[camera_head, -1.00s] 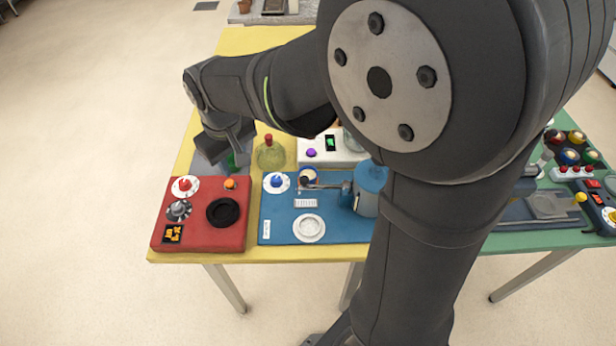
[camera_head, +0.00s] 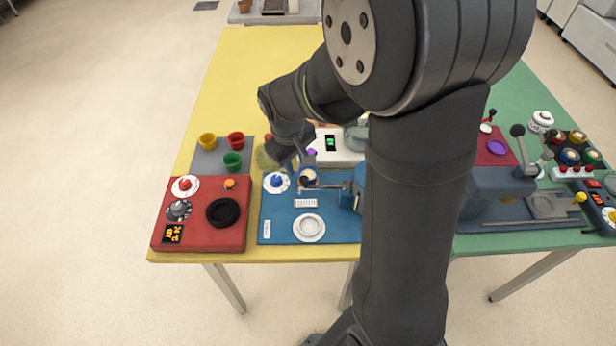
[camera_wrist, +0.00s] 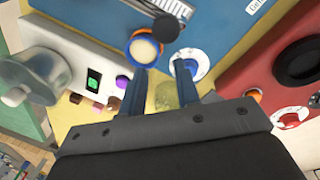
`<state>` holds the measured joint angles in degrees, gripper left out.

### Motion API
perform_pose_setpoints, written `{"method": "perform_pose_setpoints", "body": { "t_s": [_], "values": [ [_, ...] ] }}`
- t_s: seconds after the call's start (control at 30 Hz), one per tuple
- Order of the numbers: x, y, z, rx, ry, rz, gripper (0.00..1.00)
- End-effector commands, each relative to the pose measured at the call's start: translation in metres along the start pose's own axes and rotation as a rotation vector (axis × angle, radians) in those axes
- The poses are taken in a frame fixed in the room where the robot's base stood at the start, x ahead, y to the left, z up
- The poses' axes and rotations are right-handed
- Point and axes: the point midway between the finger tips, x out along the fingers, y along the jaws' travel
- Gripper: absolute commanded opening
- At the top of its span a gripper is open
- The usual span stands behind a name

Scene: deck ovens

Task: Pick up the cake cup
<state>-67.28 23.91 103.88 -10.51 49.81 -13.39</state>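Three small cups stand on a grey mat at the left in the head view: a yellow cup (camera_head: 207,141), a red cup (camera_head: 236,140) and a green cup (camera_head: 232,161). I cannot tell which is the cake cup. A blue-rimmed round vessel with pale contents (camera_head: 308,177) sits at the back of the blue station; it also shows in the wrist view (camera_wrist: 145,48). My gripper (camera_wrist: 164,66) is open with an empty gap, above the area between this vessel and a blue knob (camera_wrist: 186,66). It is right of the three cups.
A yellow-green glass flask (camera_head: 264,159) stands behind the blue board (camera_head: 270,210), partly hidden by my gripper. A red panel (camera_head: 200,235) with knobs lies front left. A white box with a green display (camera_head: 330,143) is behind. The yellow table's back (camera_head: 260,60) is clear.

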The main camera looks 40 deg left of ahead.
Motion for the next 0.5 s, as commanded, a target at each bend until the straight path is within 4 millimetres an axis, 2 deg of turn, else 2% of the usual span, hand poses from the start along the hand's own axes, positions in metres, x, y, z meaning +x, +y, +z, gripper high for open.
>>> {"method": "perform_pose_setpoints", "body": {
  "t_s": [0.27,0.5],
  "values": [
    [0.021,0.002,0.001,0.001,-0.002,-0.001,0.29],
    [0.055,0.005,0.001,0.001,-0.002,-0.001,0.29]
  ]
}}
